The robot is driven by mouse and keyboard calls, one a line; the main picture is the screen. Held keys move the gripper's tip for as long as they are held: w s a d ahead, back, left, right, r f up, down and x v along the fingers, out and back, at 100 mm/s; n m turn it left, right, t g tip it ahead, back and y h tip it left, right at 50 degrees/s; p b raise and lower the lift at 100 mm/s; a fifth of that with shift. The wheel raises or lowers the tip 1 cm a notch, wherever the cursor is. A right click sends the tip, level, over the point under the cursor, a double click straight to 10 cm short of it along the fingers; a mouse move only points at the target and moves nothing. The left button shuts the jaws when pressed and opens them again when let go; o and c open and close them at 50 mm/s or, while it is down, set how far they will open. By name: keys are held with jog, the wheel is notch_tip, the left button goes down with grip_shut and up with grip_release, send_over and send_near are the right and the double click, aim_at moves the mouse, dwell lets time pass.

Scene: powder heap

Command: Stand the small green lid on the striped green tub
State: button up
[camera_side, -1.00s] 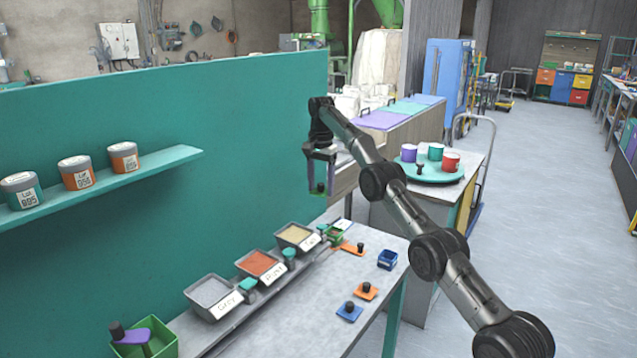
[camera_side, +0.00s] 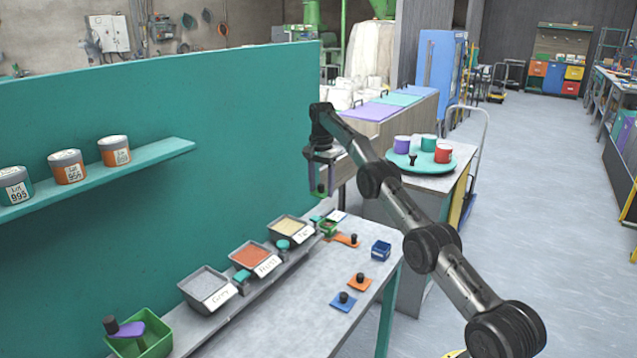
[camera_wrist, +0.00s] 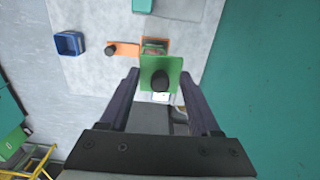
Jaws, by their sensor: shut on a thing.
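My gripper (camera_side: 320,188) points down above the far end of the table.
An orange lid with a black knob (camera_side: 343,240) lies close beside the tub. A blue box (camera_side: 381,250), another orange lid (camera_side: 359,283) and a blue lid (camera_side: 343,301) are nearer. Powder trays (camera_side: 290,229) line the back. The green wall (camera_side: 230,130) stands close behind.

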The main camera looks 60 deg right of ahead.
jog(key=shift+s+d+f, duration=0.2)
jog(key=shift+d+f, duration=0.1)
jog(key=shift+f, duration=0.25)
jog(key=shift+s+d+f, duration=0.2)
jog(key=shift+d+f, duration=0.15)
jog(key=shift+f, duration=0.25)
jog(key=shift+s+d+f, duration=0.2)
jog(key=shift+d+f, duration=0.1)
jog(key=shift+f, duration=3.4)
jog(key=shift+f, duration=0.5)
jog(key=o, duration=1.4)
jog(key=shift+r, duration=3.45)
